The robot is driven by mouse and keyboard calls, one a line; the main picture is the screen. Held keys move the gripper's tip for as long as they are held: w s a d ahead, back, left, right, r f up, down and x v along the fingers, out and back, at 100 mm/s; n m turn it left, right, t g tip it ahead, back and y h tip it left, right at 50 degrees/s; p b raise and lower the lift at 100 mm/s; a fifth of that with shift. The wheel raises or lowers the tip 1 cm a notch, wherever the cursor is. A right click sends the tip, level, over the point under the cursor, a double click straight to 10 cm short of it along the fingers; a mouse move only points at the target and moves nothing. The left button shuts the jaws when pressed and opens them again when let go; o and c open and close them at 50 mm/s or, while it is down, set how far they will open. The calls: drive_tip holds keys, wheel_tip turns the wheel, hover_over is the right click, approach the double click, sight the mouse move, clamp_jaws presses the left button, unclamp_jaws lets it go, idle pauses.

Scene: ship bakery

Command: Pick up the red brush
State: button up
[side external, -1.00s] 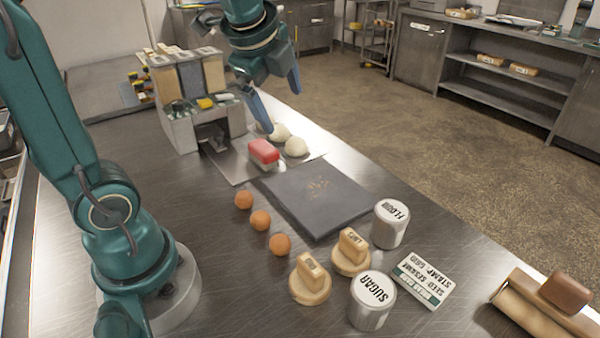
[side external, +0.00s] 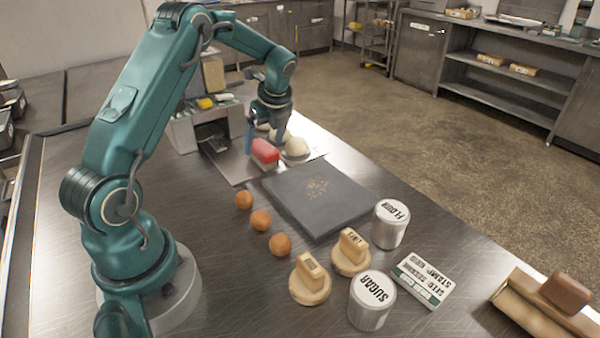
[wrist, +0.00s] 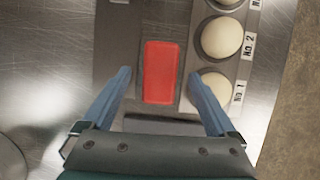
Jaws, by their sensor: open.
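The red brush (side external: 264,152) has a red top and a pale lower part. It lies on the grey metal sheet (side external: 228,172) in front of the dispenser. In the wrist view the red brush (wrist: 160,72) appears as a red rectangle, roughly centred ahead of and between my fingers. My gripper (side external: 265,145) is open, with its blue fingers low near the brush. In the wrist view my gripper (wrist: 160,90) has one finger on each side of the brush's near end, with gaps. The fingers' exact height above the sheet is hard to tell.
Dough balls (side external: 296,147) sit close to the brush; the No. 1 dough ball (wrist: 217,88) is near my right finger. The dispenser (side external: 185,130) stands behind. A dark slab (side external: 318,197), eggs (side external: 261,220), stamps (side external: 310,280) and tins (side external: 372,300) stand nearer the camera.

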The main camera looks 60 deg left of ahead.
drive_tip(key=shift+x, duration=1.4)
clamp_jaws()
drive_tip(key=shift+r, duration=0.15)
wheel_tip(320, 180, up, 4)
drive_tip(key=shift+f, duration=0.15)
drive_tip(key=s+a+r, duration=0.5)
drive_tip(key=s+r, duration=0.2)
drive_tip(key=s, duration=0.3)
drive_tip(key=shift+s, duration=0.3)
